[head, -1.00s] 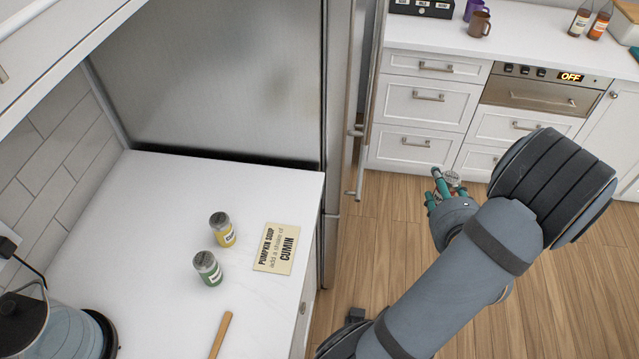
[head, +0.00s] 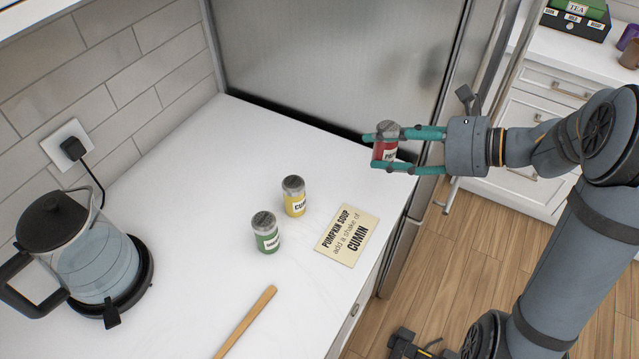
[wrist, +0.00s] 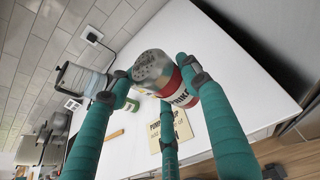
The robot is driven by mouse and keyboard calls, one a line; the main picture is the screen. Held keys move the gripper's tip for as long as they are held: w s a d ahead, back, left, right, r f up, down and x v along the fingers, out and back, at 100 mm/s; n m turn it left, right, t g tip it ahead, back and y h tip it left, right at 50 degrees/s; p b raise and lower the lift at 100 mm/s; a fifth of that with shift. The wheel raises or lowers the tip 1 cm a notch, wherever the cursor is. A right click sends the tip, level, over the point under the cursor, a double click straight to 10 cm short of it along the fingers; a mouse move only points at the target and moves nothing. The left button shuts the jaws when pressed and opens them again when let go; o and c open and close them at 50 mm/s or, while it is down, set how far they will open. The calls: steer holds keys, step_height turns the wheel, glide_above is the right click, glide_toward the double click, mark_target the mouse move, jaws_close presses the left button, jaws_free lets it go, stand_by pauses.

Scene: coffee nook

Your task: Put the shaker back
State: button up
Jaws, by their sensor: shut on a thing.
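A red-labelled shaker with a grey perforated lid (head: 386,143) is held in my gripper (head: 384,150), above the far right part of the white counter by the fridge. In the wrist view the shaker (wrist: 176,88) sits between the teal fingers; its label is only partly readable. A yellow shaker (head: 294,197), its label partly reading "CU", stands upright on the counter. A green shaker (head: 265,233) stands just left and nearer. A card (head: 347,236) reading "PUMPKIN SOUP add a shake of CUMIN" lies right of them, nearer than my gripper.
A glass kettle (head: 85,262) stands on its base at the left, plugged into a wall socket (head: 70,146). A wooden stick (head: 245,322) lies at the counter's front. The steel fridge (head: 335,60) closes off the back. Counter between kettle and shakers is clear.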

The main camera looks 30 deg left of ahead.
steer(key=s+a+n+g, duration=0.2)
steer(key=s, duration=0.3)
steer(key=shift+g, duration=0.3)
steer(key=a+f, duration=0.2)
steer(key=a, duration=0.1)
steer(key=w+a+f, duration=0.1)
steer(key=a+f, duration=0.1)
steer(key=a, duration=0.2)
steer(key=w+a+f+p, duration=0.1)
steer(key=a+f, duration=0.1)
steer(key=a, duration=0.2)
steer(key=shift+a+f, duration=0.2)
steer(key=shift+a, duration=0.05)
steer(key=shift+f+p, duration=0.35)
steer(key=shift+f, duration=1.6)
steer(key=shift+f, duration=0.15)
steer(key=o, duration=1.2)
steer(key=shift+c, duration=0.2)
